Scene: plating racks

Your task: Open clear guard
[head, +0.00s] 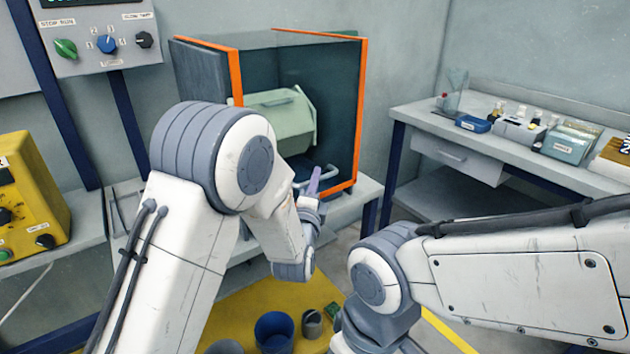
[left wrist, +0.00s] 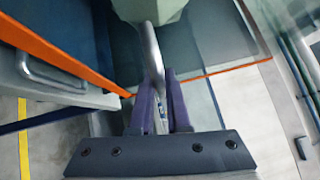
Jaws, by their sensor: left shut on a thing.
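The clear guard (head: 340,80) is a see-through, dark-tinted panel with orange edging on a box at the back centre. A pale green drum (head: 280,118) shows inside or behind it. My left gripper (head: 314,184) is at the lower front of the guard, with purple fingers. In the left wrist view the fingers (left wrist: 160,105) are shut on a grey curved bar handle (left wrist: 151,55), and orange edging runs close by. My left arm hides the guard's lower left. How far the guard stands open I cannot tell. My right gripper is out of view.
A control panel (head: 100,58) with knobs hangs at upper left, and a yellow box (head: 30,195) stands below it. A side bench (head: 420,115) with bottles and small boxes is at right. Buckets (head: 274,330) stand on a yellow floor area below my left arm.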

